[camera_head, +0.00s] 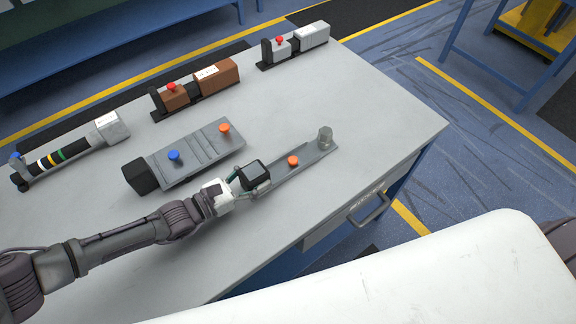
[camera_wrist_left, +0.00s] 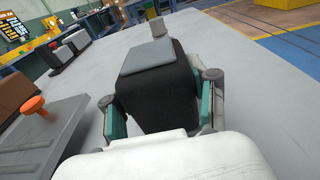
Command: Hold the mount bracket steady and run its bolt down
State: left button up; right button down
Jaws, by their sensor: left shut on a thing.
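The mount bracket (camera_head: 312,158) is a long grey plate lying on the table near its right front edge. It has an orange knob (camera_head: 292,160) along its length and a grey hex-headed bolt (camera_head: 325,137) standing upright at its far right end. My left gripper (camera_head: 248,181) is shut on the black block at the bracket's near end. In the left wrist view, this black block (camera_wrist_left: 152,95) with a grey top sits between the teal finger pads. Whether the bolt is seated is not clear. My right gripper is not in view.
A grey fixture (camera_head: 195,150) with blue and orange knobs lies just behind the bracket. A brown unit (camera_head: 213,78), a white unit (camera_head: 311,35) and a striped black tool (camera_head: 67,152) line the table's back. The table right of the bolt is clear. A drawer handle (camera_head: 370,208) juts out in front.

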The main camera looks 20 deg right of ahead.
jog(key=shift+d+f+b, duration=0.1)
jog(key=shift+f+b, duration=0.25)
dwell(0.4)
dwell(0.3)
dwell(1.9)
